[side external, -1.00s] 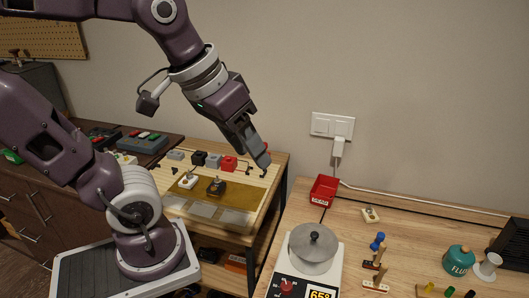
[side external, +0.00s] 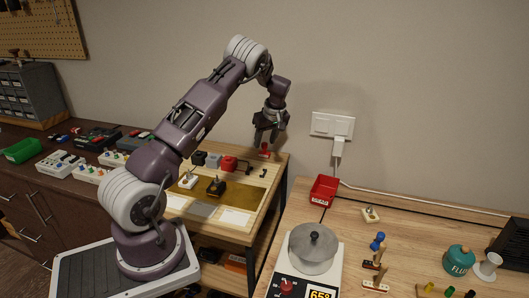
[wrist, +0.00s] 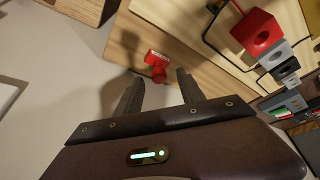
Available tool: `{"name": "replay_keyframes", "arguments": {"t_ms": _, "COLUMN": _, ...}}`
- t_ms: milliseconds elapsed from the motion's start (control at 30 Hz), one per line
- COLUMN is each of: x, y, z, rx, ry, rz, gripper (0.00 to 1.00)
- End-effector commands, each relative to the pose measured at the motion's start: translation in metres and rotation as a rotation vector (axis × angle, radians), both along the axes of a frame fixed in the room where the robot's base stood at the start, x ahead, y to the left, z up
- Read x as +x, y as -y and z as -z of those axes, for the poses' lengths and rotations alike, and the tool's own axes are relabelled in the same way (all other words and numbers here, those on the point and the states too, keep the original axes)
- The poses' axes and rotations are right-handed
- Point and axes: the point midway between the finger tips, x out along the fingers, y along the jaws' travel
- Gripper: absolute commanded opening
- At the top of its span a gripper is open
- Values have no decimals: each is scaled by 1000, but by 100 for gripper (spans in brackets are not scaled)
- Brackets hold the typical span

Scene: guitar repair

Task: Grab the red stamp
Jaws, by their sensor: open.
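The red stamp (side external: 265,152) stands near the far right corner of the wooden bench, just below my gripper (side external: 266,141). In the wrist view the red stamp (wrist: 156,62) has a rounded handle and a flat block with a pale label. It lies just beyond and between the two fingertips of my gripper (wrist: 159,78). My gripper is open and points down, with nothing held. Whether a finger touches the stamp cannot be told.
A row of blocks, with a red block (side external: 228,163) and a grey block (side external: 213,160), stands left of the stamp. A mat (side external: 243,194) lies in front.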

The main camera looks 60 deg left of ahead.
Motion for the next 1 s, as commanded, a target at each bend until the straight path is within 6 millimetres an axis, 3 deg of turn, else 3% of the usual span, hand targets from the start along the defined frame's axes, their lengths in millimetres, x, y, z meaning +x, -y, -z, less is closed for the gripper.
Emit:
{"name": "replay_keyframes", "arguments": {"t_ms": 133, "x": 0, "y": -8, "z": 20, "rx": -2, "ry": -1, "rz": 1, "gripper": 46}}
{"name": "replay_keyframes", "arguments": {"t_ms": 367, "x": 1, "y": -9, "z": 22, "rx": -1, "ry": 1, "rz": 1, "gripper": 46}}
{"name": "replay_keyframes", "arguments": {"t_ms": 600, "x": 1, "y": -9, "z": 22, "rx": -1, "ry": 0, "rz": 2, "gripper": 1}}
{"name": "replay_keyframes", "arguments": {"t_ms": 900, "x": 1, "y": -9, "z": 21, "rx": -1, "ry": 1, "rz": 3, "gripper": 0}}
{"name": "replay_keyframes", "arguments": {"t_ms": 1000, "x": 1, "y": -9, "z": 10, "rx": 0, "ry": 2, "rz": 2, "gripper": 0}}
